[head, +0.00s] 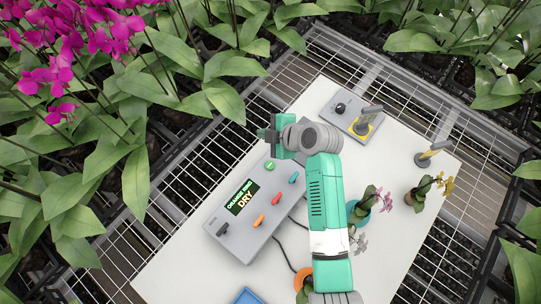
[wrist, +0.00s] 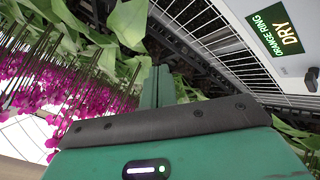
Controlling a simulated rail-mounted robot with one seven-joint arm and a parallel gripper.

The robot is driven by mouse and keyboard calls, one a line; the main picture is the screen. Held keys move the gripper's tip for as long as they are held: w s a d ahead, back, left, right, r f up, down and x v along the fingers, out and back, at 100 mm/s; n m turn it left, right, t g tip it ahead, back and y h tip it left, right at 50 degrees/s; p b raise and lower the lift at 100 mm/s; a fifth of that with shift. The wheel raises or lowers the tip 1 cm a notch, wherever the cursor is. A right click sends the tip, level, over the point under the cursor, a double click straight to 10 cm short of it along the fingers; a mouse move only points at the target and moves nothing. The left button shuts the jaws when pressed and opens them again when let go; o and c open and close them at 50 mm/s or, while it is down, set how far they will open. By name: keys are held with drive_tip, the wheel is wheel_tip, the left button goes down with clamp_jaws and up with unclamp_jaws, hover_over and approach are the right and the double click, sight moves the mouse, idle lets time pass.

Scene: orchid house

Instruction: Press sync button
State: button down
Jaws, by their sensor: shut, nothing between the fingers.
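A grey control box (head: 215,222) lies on the white table in the head view. A round green button with a small white mark (head: 270,165) is at its upper end; I cannot read whether it is marked sync. The box's display (head: 242,198) reads "ORANGE RING DRY" and also shows in the wrist view (wrist: 280,28). Blue, red, orange and black levers sit beside the display. My gripper (head: 264,134) is shut and empty, above and beyond the green button in the picture, apart from it. In the wrist view its fingers (wrist: 157,85) are together; the green button is not seen there.
Leaves and magenta flowers (head: 75,40) crowd the left.

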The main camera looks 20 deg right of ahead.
sight(273, 166)
drive_tip(key=shift+n+g+y, duration=0.6)
drive_tip(key=shift+n, duration=0.1)
drive_tip(key=s+f, duration=0.1)
drive_tip(key=s+d+f+p, duration=0.1)
drive_tip(key=s+f, duration=0.1)
drive_tip(key=shift+s+f, duration=0.25)
drive_tip(key=shift+s, duration=0.05)
wheel_tip(273, 166, down, 9)
drive_tip(key=b, duration=0.6)
drive_tip(key=shift+r, duration=0.1)
idle(1.1)
drive_tip(key=shift+f+b, duration=0.4)
drive_tip(key=shift+b, duration=0.3)
drive_tip(key=shift+f, duration=0.1)
